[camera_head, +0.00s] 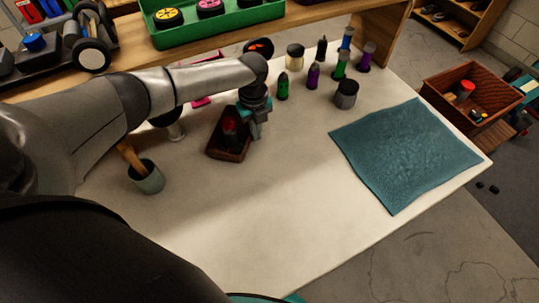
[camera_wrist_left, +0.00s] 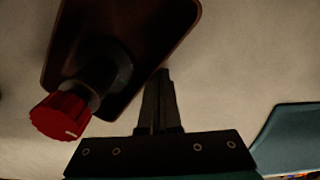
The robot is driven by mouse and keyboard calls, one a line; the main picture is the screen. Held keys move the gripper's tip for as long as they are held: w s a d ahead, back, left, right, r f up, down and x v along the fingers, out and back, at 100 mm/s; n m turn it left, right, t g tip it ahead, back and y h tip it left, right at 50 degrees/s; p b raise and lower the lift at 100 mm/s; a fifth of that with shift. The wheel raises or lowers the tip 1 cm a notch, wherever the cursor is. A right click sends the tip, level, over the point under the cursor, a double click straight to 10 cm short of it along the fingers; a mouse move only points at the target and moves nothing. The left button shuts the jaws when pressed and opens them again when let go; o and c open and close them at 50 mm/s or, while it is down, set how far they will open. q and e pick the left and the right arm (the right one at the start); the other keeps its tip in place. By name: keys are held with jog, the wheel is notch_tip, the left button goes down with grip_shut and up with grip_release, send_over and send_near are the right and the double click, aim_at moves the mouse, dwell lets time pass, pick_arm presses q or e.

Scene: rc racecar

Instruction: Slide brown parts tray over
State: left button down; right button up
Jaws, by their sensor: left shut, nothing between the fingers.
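The brown parts tray (camera_head: 228,155) is on the white workbench, left of the middle in the head view. A dark piece with a red knob (camera_head: 230,126) stands in it; the red knob (camera_wrist_left: 60,116) also shows in the left wrist view. My left gripper (camera_head: 254,136) points down at the tray's right side. In the wrist view its fingers (camera_wrist_left: 162,76) are shut together with nothing between them, close beside the edge of the tray (camera_wrist_left: 160,40). I cannot tell whether they touch it. My right gripper is not in view.
A grey cup (camera_head: 146,180) with a wooden-handled tool stands left of the tray. Several paint bottles and a dark-lidded jar (camera_head: 346,94) stand at the back. A teal mat (camera_head: 405,150) lies at the right. The bench between tray and mat, and in front, is clear.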

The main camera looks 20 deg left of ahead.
pick_arm(q)
jog(key=w+a+b, duration=0.1)
jog(key=w+a, duration=0.1)
jog(key=shift+a, duration=0.4)
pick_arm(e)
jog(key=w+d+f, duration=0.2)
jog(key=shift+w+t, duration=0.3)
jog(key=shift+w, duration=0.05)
